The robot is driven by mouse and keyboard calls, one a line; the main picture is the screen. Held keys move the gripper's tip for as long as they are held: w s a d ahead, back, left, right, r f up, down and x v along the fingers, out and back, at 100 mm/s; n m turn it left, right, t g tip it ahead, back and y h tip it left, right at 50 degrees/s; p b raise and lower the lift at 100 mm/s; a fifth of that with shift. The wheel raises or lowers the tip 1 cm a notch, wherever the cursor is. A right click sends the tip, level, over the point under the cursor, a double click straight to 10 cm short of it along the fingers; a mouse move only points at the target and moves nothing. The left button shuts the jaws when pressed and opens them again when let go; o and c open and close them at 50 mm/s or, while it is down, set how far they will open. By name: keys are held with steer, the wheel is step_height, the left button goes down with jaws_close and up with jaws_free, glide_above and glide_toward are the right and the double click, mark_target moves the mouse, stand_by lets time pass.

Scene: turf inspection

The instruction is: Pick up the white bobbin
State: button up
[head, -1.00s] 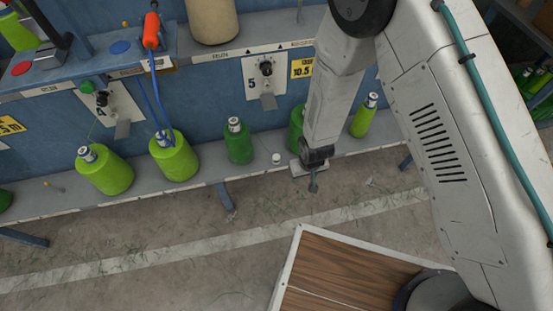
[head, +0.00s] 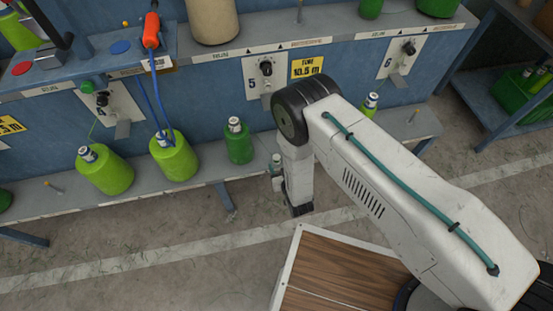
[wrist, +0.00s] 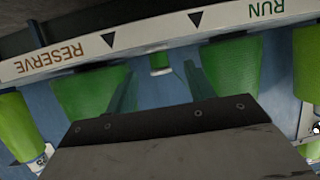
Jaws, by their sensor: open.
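The white bobbin (wrist: 160,61) shows in the wrist view as a small pale cylinder with a greenish tint, on the shelf just behind its label strip. It lies between two large green bobbins, one on the left (wrist: 88,92) and one on the right (wrist: 235,65). My gripper (wrist: 158,69) is open, its two fingers angled toward the shelf with the white bobbin showing between them, apart from it as far as I can see.
Several green bobbins stand along the low shelf (head: 50,207), one (head: 238,142) just left of my wrist. A blue panel with knobs rises behind, with an overhanging upper ledge (head: 205,62). A wooden-topped surface (head: 335,270) is in front. The floor between is clear.

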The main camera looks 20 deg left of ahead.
mark_target(278, 160)
steer(key=x, duration=0.5)
steer(key=shift+w+r, duration=0.1)
steer(key=shift+r, duration=0.05)
steer(key=c, duration=1)
steer(key=shift+c, duration=0.2)
steer(key=shift+r, duration=0.1)
